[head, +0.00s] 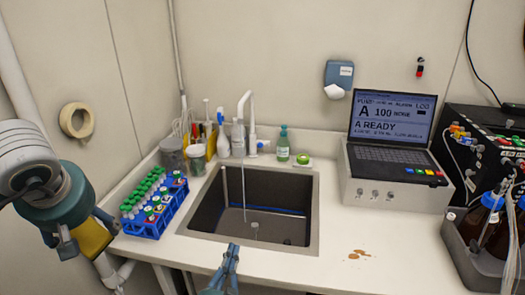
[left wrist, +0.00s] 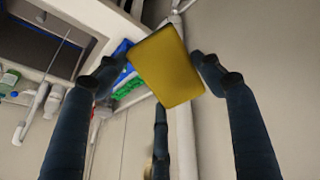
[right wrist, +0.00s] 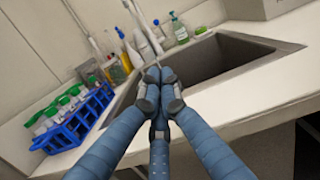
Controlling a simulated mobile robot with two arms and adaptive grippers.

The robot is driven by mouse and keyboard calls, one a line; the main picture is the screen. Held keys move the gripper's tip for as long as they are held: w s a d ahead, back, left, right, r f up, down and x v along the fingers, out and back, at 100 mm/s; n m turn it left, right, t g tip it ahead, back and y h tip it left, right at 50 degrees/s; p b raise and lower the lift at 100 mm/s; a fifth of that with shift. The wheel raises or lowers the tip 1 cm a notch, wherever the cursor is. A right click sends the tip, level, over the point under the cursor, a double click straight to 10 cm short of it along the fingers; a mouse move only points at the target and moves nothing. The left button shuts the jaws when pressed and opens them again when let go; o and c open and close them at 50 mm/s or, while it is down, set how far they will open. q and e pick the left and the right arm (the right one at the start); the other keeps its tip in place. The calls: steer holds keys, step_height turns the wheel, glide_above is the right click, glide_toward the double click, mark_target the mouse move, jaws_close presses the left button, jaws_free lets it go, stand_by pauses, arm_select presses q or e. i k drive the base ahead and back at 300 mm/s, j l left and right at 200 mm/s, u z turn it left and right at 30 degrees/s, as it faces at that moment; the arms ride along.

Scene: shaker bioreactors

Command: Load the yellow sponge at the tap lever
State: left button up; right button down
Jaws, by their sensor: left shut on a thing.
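The yellow sponge (head: 92,240) is at the lower left in the head view, off the counter's left end. My left gripper (head: 82,234) is shut on it; in the left wrist view the sponge (left wrist: 166,66) sits between the fingers. The white tap (head: 248,104) stands behind the sink (head: 313,215), with a blue lever part (head: 261,145) low on its right. A thin pale line, possibly water, drops into the basin. My right gripper (head: 233,250) is in front of the sink's near edge; its fingertips (right wrist: 160,84) are together with nothing between them.
A blue rack (head: 150,228) of green-capped tubes stands left of the sink. Bottles and a green soap bottle (head: 283,146) line the back. A laptop (head: 390,135) sits on a white box at right. Brown spots (head: 358,254) mark the otherwise clear front right counter.

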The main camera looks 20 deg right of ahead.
mark_target(260, 145)
steer(key=i+l, duration=0.95)
